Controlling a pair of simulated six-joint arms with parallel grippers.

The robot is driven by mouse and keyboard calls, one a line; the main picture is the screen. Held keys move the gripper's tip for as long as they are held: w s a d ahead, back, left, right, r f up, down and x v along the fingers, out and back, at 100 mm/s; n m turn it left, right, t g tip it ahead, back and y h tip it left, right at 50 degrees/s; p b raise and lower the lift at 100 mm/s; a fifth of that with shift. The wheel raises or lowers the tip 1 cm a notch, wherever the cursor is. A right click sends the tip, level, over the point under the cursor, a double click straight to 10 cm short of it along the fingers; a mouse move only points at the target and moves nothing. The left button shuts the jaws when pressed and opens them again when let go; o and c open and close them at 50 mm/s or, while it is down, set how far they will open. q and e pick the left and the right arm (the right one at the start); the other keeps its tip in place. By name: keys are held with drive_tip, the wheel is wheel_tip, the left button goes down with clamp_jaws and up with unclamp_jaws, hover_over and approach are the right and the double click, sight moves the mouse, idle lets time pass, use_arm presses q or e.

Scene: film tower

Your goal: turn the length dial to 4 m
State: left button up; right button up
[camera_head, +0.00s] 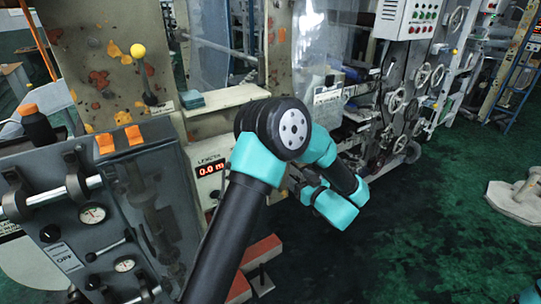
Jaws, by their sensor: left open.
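The length display (211,170) is a red readout on a pale panel left of centre, and it shows 0.0 m. A small dark knob (214,194) sits just below it, close to my arm; I cannot read any marks on it. My left arm rises from the bottom middle and bends in front of the machine, covering the area right of the display. My left gripper (298,183) is open, right of the panel and apart from it, partly hidden by my own arm links. Of my right arm, at most a teal piece shows at the bottom right corner.
A grey console (70,215) with gauges and orange clips stands at the left. A yellow-knobbed lever (138,51) rises behind it. Red blocks (262,254) lie low near my arm. A control box (408,18) and handwheels stand at the back right.

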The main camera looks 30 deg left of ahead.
use_arm(q)
drive_tip(key=x, duration=1.7)
drive_tip(key=shift+w+a, duration=0.1)
drive_tip(key=shift+a, duration=0.1)
drive_tip(key=c, duration=0.9)
